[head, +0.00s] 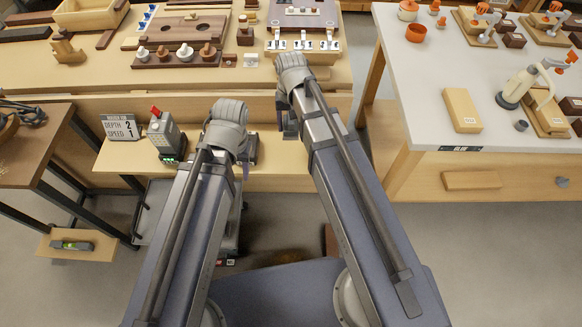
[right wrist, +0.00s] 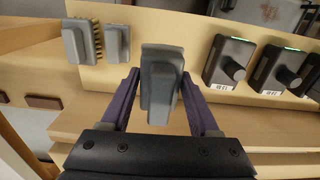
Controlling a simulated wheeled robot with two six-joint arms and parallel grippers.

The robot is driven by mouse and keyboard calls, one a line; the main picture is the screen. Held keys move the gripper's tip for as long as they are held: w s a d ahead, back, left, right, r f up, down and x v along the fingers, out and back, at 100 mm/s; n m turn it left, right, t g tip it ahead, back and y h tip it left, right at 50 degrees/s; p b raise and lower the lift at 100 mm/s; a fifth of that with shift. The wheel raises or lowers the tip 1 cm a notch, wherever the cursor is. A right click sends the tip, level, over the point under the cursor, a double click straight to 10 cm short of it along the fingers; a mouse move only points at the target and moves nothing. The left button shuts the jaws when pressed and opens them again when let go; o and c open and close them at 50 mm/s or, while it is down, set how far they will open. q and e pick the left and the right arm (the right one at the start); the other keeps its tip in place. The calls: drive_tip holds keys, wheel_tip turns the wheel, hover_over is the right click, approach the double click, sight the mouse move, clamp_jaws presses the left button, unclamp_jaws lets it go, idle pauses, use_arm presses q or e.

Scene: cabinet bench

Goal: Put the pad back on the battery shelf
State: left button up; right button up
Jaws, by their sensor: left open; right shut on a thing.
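The grey pad (right wrist: 162,85) is a wedge-like block between the purple fingers of my right gripper (right wrist: 160,100) in the right wrist view. The gripper is shut on it. In the head view my right gripper (head: 290,125) is at the right end of the light wooden battery shelf (head: 120,162); its jaws and the pad are mostly hidden by my arm. In the right wrist view the shelf (right wrist: 175,45) lies behind the pad; I cannot tell whether they touch. My left gripper (head: 243,165) is open over the shelf's middle, its fingers partly hidden.
In the right wrist view a grey brush (right wrist: 77,42) and a small grey block (right wrist: 117,42) stand left of the pad. Black knobbed units (right wrist: 228,62) stand to the right. In the head view a grey device (head: 165,135) and a sign (head: 119,127) are at the shelf's left.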

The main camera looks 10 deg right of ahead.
use_arm(q)
drive_tip(key=shift+f+b, duration=1.05)
drive_tip(key=shift+f, duration=0.65)
use_arm(e)
drive_tip(key=shift+s+f, duration=0.15)
drive_tip(key=shift+f, duration=0.75)
drive_tip(key=shift+s+f, duration=0.1)
drive_tip(key=shift+f, duration=0.75)
use_arm(q)
drive_tip(key=shift+f, duration=0.1)
wheel_tip(320, 180, down, 6)
drive_tip(key=b, duration=0.6)
use_arm(e)
hover_over(291, 157)
wheel_tip(291, 157, down, 6)
drive_tip(key=shift+w+f, duration=0.1)
drive_tip(key=shift+f, duration=0.05)
use_arm(q)
drive_tip(key=shift+f, duration=0.15)
wheel_tip(291, 157, down, 4)
drive_tip(key=b, duration=0.4)
drive_tip(key=shift+r, duration=0.2)
use_arm(e)
wheel_tip(291, 157, down, 4)
drive_tip(key=shift+r, duration=0.15)
drive_tip(key=o, duration=1.2)
use_arm(q)
drive_tip(key=shift+f, duration=0.1)
